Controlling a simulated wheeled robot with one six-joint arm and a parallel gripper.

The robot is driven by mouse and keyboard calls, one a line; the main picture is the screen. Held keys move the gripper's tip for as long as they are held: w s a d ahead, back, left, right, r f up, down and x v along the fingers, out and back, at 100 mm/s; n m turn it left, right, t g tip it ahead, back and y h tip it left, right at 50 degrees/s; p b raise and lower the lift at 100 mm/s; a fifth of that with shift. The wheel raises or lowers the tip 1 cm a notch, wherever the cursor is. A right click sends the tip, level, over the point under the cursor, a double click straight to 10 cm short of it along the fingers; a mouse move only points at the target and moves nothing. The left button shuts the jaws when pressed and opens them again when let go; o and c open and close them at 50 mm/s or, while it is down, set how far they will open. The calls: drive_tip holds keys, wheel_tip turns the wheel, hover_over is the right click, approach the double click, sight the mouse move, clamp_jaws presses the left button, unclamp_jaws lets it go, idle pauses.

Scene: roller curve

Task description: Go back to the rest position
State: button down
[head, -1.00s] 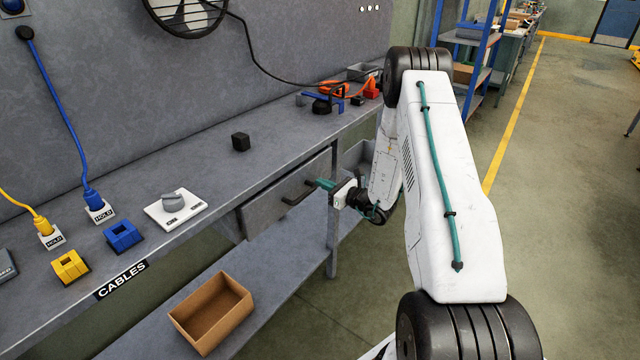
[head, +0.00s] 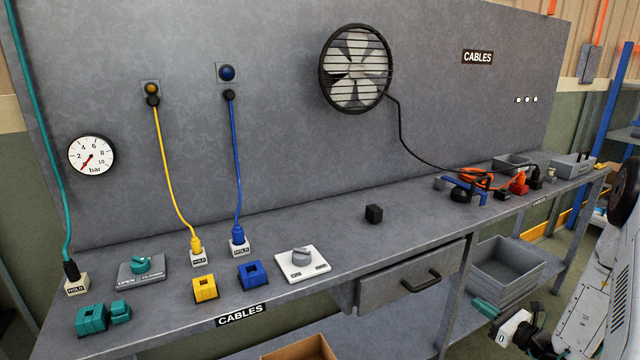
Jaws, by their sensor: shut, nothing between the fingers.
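My gripper (head: 486,309), with teal fingers and a white body, is at the lower right of the head view. Its fingers are shut with nothing between them. It appears in front of the bench, right of and below the dark drawer handle (head: 421,281), and apart from it in the picture. My white arm rises along the right edge, where most of it is cut off. The grey drawer (head: 392,294) hangs under the bench top; whether it is fully closed I cannot tell.
A grey bin (head: 508,268) sits under the bench behind my gripper. A cardboard box (head: 300,350) lies below the bench front. Floor shows at the right.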

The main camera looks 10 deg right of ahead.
drive_tip(key=s+a+r+n+g+y, duration=0.3)
drive_tip(key=s+a+r+n+g, duration=0.4)
drive_tip(key=a+n, duration=0.15)
drive_tip(key=s+a+r+n+g+y, duration=0.3)
drive_tip(key=s+a+r+n+g, duration=0.4)
drive_tip(key=a, duration=0.3)
drive_tip(key=s+a+r+n+h, duration=0.3)
drive_tip(key=s+r+n+h, duration=0.3)
drive_tip(key=s+r+n, duration=0.2)
drive_tip(key=s+a+r+n+h, duration=0.3)
drive_tip(key=s+r+n+h, duration=0.4)
drive_tip(key=s+r, duration=0.2)
drive_tip(key=shift+n+g, duration=0.3)
drive_tip(key=shift+n, duration=0.05)
